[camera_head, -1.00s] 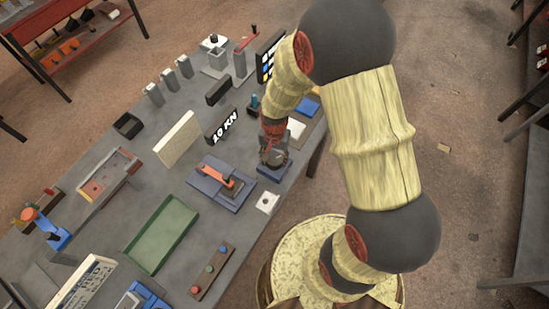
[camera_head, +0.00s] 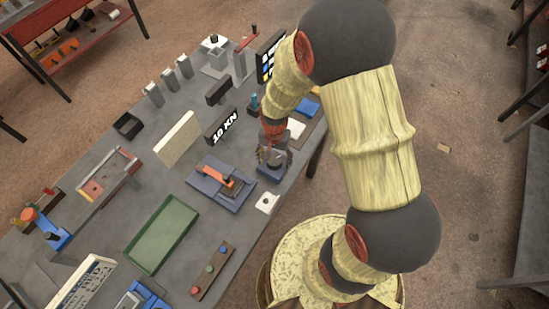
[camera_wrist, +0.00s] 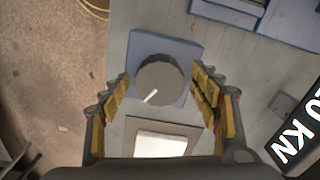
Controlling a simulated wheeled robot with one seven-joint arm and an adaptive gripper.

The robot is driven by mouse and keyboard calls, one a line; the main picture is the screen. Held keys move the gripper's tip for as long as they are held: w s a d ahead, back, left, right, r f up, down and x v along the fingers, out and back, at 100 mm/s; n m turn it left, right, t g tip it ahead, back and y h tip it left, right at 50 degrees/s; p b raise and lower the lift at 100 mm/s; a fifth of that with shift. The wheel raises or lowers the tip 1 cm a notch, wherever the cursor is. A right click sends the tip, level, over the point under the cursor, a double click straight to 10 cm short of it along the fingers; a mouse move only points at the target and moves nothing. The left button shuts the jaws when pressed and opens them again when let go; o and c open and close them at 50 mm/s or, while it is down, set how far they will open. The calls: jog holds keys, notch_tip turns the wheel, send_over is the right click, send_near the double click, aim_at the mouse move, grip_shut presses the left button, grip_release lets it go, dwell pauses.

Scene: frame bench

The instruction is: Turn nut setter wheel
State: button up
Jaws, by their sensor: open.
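The wheel (camera_wrist: 161,80) is a round dark grey knob with a white pointer mark on a blue square base (camera_wrist: 192,48). In the wrist view its pointer aims down and left. In the head view only the blue base (camera_head: 271,172) shows clearly, and my gripper hides most of the knob. My gripper (camera_head: 272,156) is over the base, pointing down. In the wrist view my gripper (camera_wrist: 160,86) is open, with one finger on each side of the knob. Gaps show between the fingers and the knob; I cannot tell how deep the fingertips reach.
A white plate (camera_wrist: 160,145) lies beside the wheel. The "10 KN" sign (camera_head: 221,127) stands nearby. A blue fixture with an orange bar (camera_head: 216,178) and a small white block (camera_head: 267,202) are close. A green tray (camera_head: 140,252) lies farther off. The bench edge is close by.

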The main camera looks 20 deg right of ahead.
aim_at(275, 160)
jog(key=shift+r, duration=0.1)
notch_tip(275, 160, up, 12)
dwell(0.5)
dwell(0.5)
jog(key=s+r+n+t+b, duration=0.5)
jog(key=s+r+n+b, duration=0.2)
jog(key=s+r+b, duration=0.3)
jog(key=s+r, duration=0.3)
jog(key=s, duration=0.1)
jog(key=shift+a+r+n+t, duration=0.15)
jog(key=shift+r+n+t, duration=0.15)
jog(key=shift+n, duration=0.1)
